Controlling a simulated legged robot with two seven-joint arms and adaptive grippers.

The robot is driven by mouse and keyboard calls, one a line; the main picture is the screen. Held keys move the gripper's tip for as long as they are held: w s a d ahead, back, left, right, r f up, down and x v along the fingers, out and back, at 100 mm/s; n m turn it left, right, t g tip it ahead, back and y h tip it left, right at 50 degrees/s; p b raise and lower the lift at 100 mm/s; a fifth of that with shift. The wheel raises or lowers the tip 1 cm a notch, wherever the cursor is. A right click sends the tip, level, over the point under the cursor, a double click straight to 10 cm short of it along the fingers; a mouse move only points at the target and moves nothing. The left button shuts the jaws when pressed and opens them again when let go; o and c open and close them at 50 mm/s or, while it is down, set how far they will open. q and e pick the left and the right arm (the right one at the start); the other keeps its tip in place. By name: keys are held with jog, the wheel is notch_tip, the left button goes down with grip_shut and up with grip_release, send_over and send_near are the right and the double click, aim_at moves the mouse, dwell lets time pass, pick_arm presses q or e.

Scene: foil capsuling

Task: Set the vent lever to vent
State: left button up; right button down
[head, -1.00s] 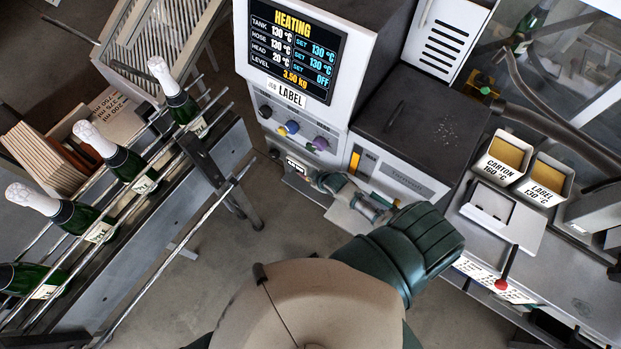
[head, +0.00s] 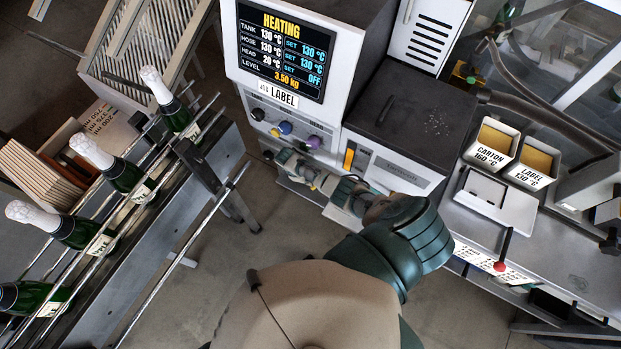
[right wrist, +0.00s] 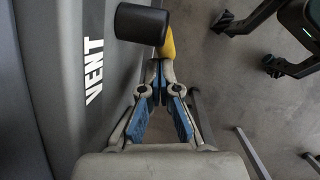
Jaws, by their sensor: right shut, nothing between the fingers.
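The vent lever (right wrist: 168,42) shows in the right wrist view as a yellow arm with a black cylindrical grip (right wrist: 141,23). It stands beside a grey panel with the white word VENT (right wrist: 95,52). My right gripper (right wrist: 158,68) is shut and empty, its fingertips just below the yellow arm in the picture. I cannot tell whether they touch it. In the head view my right gripper (head: 287,158) is at the lower front of the heating machine (head: 347,65), under its coloured knobs. My left gripper is not in view.
Champagne bottles (head: 123,170) stand tilted on a rail conveyor at the left. At the right are the carton pot (head: 490,142), the label pot (head: 535,165) and a red-knobbed lever (head: 499,266). Open floor lies between conveyor and machine.

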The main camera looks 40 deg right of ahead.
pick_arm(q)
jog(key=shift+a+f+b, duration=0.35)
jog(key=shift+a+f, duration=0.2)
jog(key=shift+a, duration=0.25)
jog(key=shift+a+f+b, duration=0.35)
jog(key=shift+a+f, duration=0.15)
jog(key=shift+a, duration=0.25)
pick_arm(e)
jog(key=shift+s+a+f+g, duration=0.25)
jog(key=shift+s+f+g, duration=0.3)
jog(key=shift+f+g, duration=0.1)
